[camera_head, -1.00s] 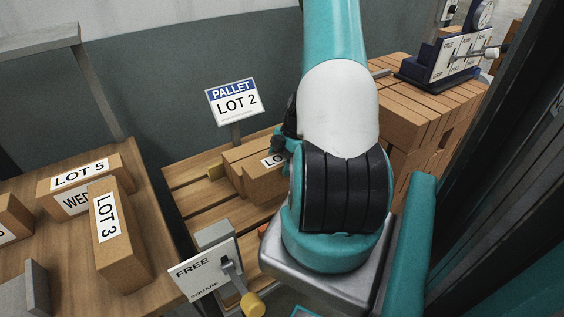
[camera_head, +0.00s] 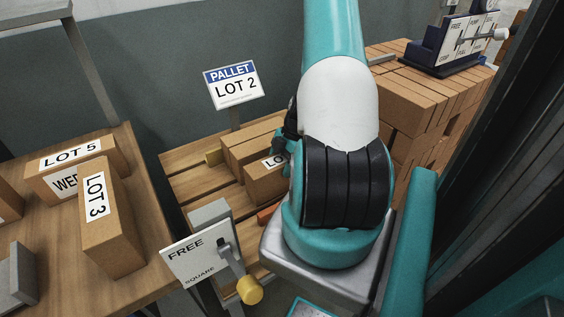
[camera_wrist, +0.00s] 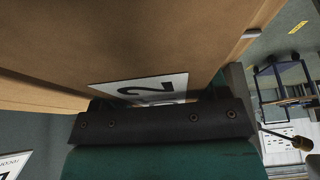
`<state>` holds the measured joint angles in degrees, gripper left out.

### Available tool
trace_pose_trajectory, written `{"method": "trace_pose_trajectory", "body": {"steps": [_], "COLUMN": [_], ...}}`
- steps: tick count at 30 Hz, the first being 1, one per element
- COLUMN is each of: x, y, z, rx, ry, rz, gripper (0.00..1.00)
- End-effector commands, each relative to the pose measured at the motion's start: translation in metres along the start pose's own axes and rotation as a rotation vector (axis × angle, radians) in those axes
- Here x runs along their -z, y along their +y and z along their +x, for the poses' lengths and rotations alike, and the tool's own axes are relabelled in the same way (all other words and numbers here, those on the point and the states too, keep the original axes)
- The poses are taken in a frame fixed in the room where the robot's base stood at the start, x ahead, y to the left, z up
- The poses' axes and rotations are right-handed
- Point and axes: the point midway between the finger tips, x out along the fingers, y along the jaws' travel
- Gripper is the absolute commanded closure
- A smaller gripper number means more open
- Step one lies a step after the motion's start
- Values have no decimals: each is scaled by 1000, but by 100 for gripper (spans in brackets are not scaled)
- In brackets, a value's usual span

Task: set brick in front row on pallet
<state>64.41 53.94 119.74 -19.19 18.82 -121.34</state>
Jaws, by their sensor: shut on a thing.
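The pallet (camera_head: 184,173) is of wooden slats, under a sign reading PALLET LOT 2 (camera_head: 233,86). Bricks (camera_head: 250,143) stand in a row toward its back. In front of them is a brick with a partly covered label starting "LO" (camera_head: 262,184). My gripper (camera_head: 291,137) is at that brick's right end, mostly hidden behind my arm. In the wrist view my gripper (camera_wrist: 165,112) is shut on a large brown brick (camera_wrist: 140,45) with a "2" on its label. I cannot tell whether its underside touches the slats.
A wooden table (camera_head: 150,215) on the left carries bricks labelled LOT 5 (camera_head: 70,165) and LOT 3 (camera_head: 108,220). A FREE/SQUARE panel with a yellow-knobbed lever (camera_head: 248,290) stands before the pallet. A brick stack (camera_head: 410,110) on the right bears a dark lever unit (camera_head: 450,50).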

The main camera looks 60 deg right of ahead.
Motion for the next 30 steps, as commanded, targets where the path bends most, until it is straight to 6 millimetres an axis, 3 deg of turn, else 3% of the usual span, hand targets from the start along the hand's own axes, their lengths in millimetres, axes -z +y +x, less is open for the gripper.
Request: {"method": "trace_pose_trajectory", "body": {"steps": [25, 26, 29, 30], "x": [-3, -3, -3, -3], "y": [1, 1, 1, 0], "z": [7, 7, 7, 7], "rx": [-2, -2, -2, -2], "ry": [0, 0, 0, 0], "rz": [-1, -1, -1, -1], "gripper": [100, 25, 2, 2]}}
